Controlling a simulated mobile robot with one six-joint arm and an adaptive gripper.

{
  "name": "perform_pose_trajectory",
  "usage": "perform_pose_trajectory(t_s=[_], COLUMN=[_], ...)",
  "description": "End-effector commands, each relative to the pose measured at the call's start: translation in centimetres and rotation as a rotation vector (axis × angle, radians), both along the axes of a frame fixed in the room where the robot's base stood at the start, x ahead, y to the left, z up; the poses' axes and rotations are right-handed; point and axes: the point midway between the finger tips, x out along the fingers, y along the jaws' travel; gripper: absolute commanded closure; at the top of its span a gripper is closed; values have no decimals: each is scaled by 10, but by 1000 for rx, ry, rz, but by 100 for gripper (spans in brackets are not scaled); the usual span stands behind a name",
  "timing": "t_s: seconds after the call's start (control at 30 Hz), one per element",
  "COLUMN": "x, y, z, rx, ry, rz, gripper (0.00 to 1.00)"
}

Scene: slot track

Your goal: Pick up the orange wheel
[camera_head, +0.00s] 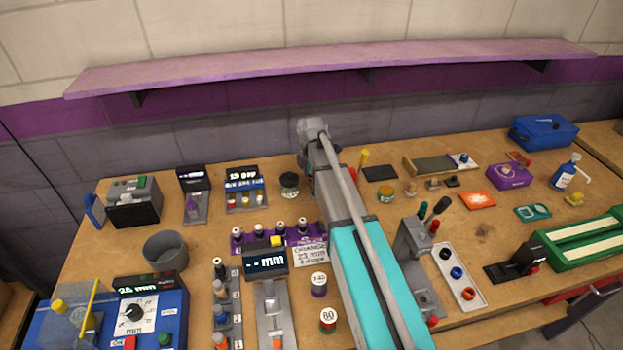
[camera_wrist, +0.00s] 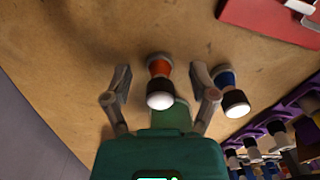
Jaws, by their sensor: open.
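A gap shows between each finger and the wheel; I cannot tell how far down the fingers reach. A similar blue piece (camera_wrist: 225,79) stands just right of the right finger. In the head view my arm covers this spot, and I cannot make out the fingers or the orange wheel there.
A purple rack (camera_wrist: 238,142) with several dark-and-white pieces lies to the lower right in the wrist view. A red panel (camera_wrist: 270,22) is at the upper right. In the head view, a purple shelf (camera_head: 330,62) runs along the wall above the crowded workbench.

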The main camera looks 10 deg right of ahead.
Motion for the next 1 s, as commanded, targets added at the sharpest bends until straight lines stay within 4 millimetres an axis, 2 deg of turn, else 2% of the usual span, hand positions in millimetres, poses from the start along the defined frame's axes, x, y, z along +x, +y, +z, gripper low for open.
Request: perform_pose_trajectory(t_s=[0.1,0.5,1.0], x=[0,0,0], y=[0,0,-1], z=[0,0,3], rx=[0,0,0], ry=[0,0,0], rz=[0,-1,-1], gripper=[25,100,100])
